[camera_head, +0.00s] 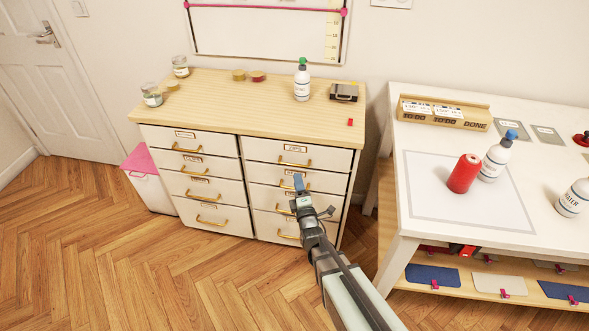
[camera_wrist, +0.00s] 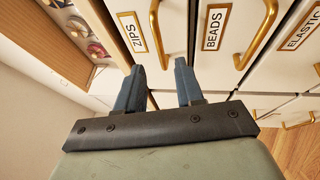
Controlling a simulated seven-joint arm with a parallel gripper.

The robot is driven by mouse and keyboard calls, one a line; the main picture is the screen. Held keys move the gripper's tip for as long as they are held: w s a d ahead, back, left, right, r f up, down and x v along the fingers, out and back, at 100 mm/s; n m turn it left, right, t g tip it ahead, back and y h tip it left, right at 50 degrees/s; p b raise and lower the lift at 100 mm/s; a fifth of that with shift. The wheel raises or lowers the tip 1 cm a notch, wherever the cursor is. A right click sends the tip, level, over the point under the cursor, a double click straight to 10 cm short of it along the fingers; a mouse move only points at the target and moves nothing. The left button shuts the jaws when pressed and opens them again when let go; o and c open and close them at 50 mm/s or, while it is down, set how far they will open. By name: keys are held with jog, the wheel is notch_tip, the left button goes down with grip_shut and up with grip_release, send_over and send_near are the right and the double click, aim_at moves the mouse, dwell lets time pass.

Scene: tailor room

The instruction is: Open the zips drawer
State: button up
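The zips drawer (camera_head: 265,152) is the top one in the right column of the white drawer unit. In the wrist view its white front, labelled ZIPS (camera_wrist: 132,32), has a brass handle (camera_wrist: 156,32). Several small coloured items show between this front and the wooden top, so the drawer appears partly open; how far is hard to tell. My gripper (camera_head: 298,182) is in front of the right column, a little below the zips handle. In the wrist view its two blue fingers (camera_wrist: 160,82) are spread, with nothing between them, and look apart from the handle.
The beads drawer (camera_wrist: 236,72) is just below, and the elastic drawer (camera_wrist: 300,50) below that; both have protruding brass handles. Bottles and jars stand on the wooden top (camera_head: 225,95). A white table (camera_head: 430,125) is at the right. Open floor (camera_head: 180,275) lies in front.

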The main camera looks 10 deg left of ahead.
jog(key=x, duration=0.7)
jog(key=shift+c, duration=0.2)
grip_shut()
dwell(1.2)
